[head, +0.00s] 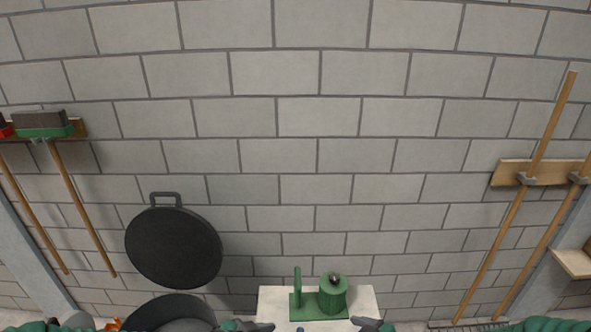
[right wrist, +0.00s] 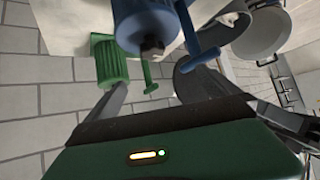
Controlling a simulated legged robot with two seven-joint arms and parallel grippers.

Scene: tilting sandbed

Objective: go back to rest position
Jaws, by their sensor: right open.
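My right gripper (head: 370,324) shows only as a dark tip at the bottom edge of the head view. In the right wrist view my right gripper (right wrist: 190,85) has its dark fingers spread wide apart, with nothing held between them. My left gripper (head: 256,326) shows as a dark tip at the bottom edge, left of centre; most of it is cut off, so its opening cannot be told.
A white table (head: 272,296) bears a green device (head: 332,296) with a ridged cylinder and post. A blue device (right wrist: 145,25) is close ahead of my right gripper. A black round lid (head: 173,247) stands left. Brooms and poles line the brick wall.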

